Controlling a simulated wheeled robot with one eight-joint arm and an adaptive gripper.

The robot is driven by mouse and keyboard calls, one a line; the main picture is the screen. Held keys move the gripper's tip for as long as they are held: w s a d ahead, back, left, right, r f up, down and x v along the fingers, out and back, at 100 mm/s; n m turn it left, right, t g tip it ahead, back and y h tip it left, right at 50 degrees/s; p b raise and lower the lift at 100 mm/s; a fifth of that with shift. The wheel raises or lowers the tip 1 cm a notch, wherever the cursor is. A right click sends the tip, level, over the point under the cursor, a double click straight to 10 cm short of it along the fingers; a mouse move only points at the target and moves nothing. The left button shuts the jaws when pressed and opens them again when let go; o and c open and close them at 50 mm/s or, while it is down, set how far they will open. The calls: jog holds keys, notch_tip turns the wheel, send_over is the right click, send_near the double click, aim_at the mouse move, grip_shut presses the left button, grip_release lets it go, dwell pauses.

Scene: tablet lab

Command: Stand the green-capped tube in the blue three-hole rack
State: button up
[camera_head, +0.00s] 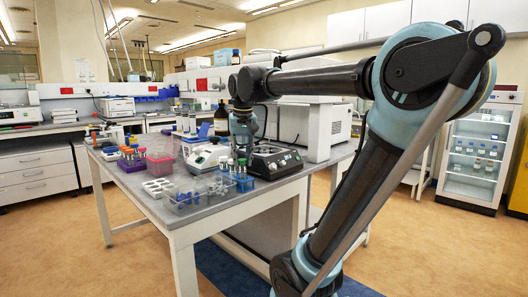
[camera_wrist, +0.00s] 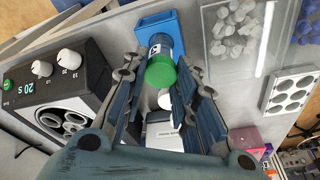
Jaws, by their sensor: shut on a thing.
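The green-capped tube (camera_wrist: 161,70) sits between the two fingers of my gripper (camera_wrist: 158,65) in the wrist view, its cap facing the camera. My gripper is shut on it. The tube's far end overlaps the blue rack (camera_wrist: 180,22), and I cannot tell whether it is inside a hole or only above it. In the head view the blue rack (camera_head: 246,185) stands near the front edge of the bench, with my gripper (camera_head: 241,154) just above it. The held tube is hard to make out there, and the rack's holes are mostly hidden.
A dark device with knobs and a "20 s" display (camera_wrist: 62,85) is close left of my gripper in the wrist view. A clear bin of stoppers (camera_wrist: 235,35) and a white well plate (camera_wrist: 290,92) lie to the right. A purple tube rack (camera_head: 131,164) stands farther left on the bench.

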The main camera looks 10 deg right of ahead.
jog(key=shift+f, duration=0.45)
jog(key=o, duration=0.9)
jog(key=shift+o, duration=0.2)
notch_tip(320, 180, up, 11)
jog(key=s, duration=0.2)
jog(key=s+d+f, duration=0.4)
jog(key=s+f, duration=0.1)
jog(key=f, duration=0.7)
jog(key=s+d+f, duration=0.4)
jog(key=s+f, duration=0.1)
jog(key=f, duration=0.7)
jog(key=s+d+f+m, duration=0.1)
jog(key=s+d+f, duration=0.3)
jog(key=f, duration=0.8)
jog(key=shift+s, duration=1)
